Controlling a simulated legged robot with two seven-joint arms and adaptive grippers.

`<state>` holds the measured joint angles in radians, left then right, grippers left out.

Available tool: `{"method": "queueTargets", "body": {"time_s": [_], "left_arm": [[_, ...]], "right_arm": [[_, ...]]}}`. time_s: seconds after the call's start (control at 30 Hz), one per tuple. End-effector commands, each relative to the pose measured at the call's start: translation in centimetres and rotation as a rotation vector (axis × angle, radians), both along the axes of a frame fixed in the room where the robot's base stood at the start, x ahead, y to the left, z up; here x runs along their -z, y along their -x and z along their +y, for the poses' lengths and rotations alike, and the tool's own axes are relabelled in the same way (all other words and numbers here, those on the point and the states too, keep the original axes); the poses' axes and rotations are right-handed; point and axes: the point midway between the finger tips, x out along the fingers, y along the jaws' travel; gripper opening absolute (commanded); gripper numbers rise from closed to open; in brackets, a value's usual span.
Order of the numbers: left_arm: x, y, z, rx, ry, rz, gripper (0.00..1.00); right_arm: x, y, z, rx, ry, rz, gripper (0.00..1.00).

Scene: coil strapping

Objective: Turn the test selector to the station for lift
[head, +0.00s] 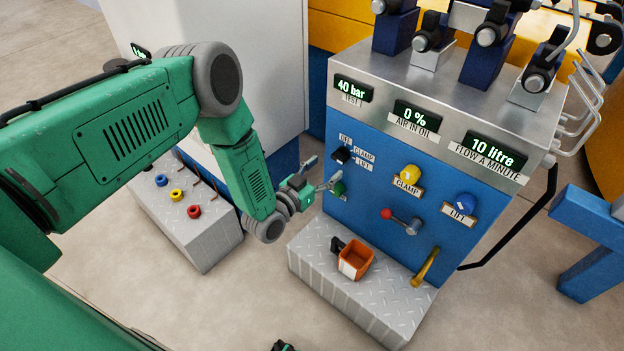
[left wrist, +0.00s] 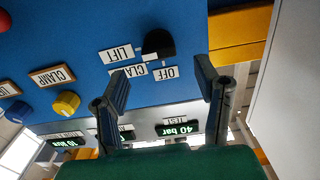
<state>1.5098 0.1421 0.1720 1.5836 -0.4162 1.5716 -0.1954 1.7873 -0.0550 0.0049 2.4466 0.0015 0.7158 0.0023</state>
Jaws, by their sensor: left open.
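The test selector is a black knob (head: 343,155) on the blue panel (head: 385,172), with OFF, CLAMP and LIFT labels around it. It also shows in the left wrist view (left wrist: 158,43), upside down, just beyond and between my fingertips. Its exact pointing direction is too small to tell. The LIFT label (head: 364,165) is at its lower right in the head view. My left gripper (head: 322,175) is open and empty in front of the panel, close to the selector and apart from it. The open fingers (left wrist: 162,83) frame the space before it in the wrist view.
A yellow CLAMP knob (head: 410,173), blue LIFT knob (head: 466,204) and red-tipped lever (head: 401,220) are on the same panel. An orange bin (head: 356,259) sits on the tread-plate step (head: 318,262) below. A grey box (head: 190,225) with coloured rings stands left.

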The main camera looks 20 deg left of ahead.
Motion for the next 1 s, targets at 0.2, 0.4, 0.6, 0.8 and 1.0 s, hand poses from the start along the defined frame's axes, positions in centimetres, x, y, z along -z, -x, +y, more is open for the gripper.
{"method": "queueTargets", "body": {"time_s": [0.2, 0.4, 0.6, 0.8, 1.0], "left_arm": [[0.1, 4.0, 1.2, 0.000, 0.000, 0.004, 0.57], [0.1, 5.5, 1.6, 0.000, -0.001, 0.002, 0.57], [0.1, 5.7, 1.6, 0.000, 0.000, 0.001, 0.57], [0.1, 5.7, 1.6, 0.000, 0.000, 0.001, 0.57], [0.6, 6.1, 1.3, 0.004, -0.003, 0.046, 0.57]], "right_arm": [[0.0, 0.0, 0.0, 0.000, 0.000, 0.000, 0.53], [0.0, 0.0, 0.0, 0.000, 0.000, 0.000, 0.53], [0.0, 0.0, 0.0, 0.000, 0.000, 0.000, 0.53], [0.1, -0.2, 0.0, 0.000, 0.000, 0.002, 0.53], [0.1, -0.2, 0.0, 0.000, 0.000, 0.002, 0.53]]}}
